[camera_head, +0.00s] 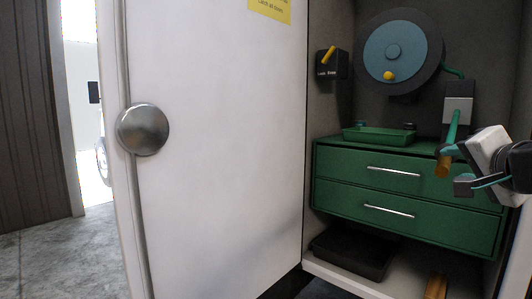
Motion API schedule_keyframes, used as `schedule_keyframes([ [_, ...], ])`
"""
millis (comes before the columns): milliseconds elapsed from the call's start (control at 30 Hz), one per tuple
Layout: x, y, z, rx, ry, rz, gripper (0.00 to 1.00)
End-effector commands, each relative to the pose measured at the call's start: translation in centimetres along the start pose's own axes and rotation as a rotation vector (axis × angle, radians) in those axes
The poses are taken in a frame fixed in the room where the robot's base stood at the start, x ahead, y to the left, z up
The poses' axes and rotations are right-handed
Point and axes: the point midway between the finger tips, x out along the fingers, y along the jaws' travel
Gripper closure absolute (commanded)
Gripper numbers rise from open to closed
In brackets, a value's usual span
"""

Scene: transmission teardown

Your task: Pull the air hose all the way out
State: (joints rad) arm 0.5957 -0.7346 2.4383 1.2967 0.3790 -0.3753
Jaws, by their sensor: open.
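The hose reel (412,45), a dark disc with a blue-grey face and a yellow knob, is mounted high on the back wall of the cabinet. A short green length of air hose (454,72) runs from its right side to a grey and black block (457,104). A teal piece (453,126) with an orange-brown end (443,165) hangs below the block. My gripper (458,167) comes in from the right, its jaws open near this end. I cannot tell whether it touches it.
A green drawer chest (375,177) with two silver handles stands below, with a green tray (378,134) on top. A black tray (353,252) lies underneath. The white door (215,150) with a round metal knob (142,130) fills the left middle. A small black box (330,64) has a yellow lever.

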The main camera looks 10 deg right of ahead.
Motion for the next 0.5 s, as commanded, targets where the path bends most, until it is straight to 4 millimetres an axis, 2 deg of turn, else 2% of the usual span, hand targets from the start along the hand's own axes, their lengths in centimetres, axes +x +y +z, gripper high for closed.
schedule_keyframes([
  [100, -1.6, 0.0, -0.1, -0.001, 0.004, -0.002, 0.56],
  [200, -2.3, 0.0, -0.1, 0.000, 0.002, 0.000, 0.56],
  [500, -2.6, 0.0, 0.0, 0.001, 0.000, 0.000, 0.56],
])
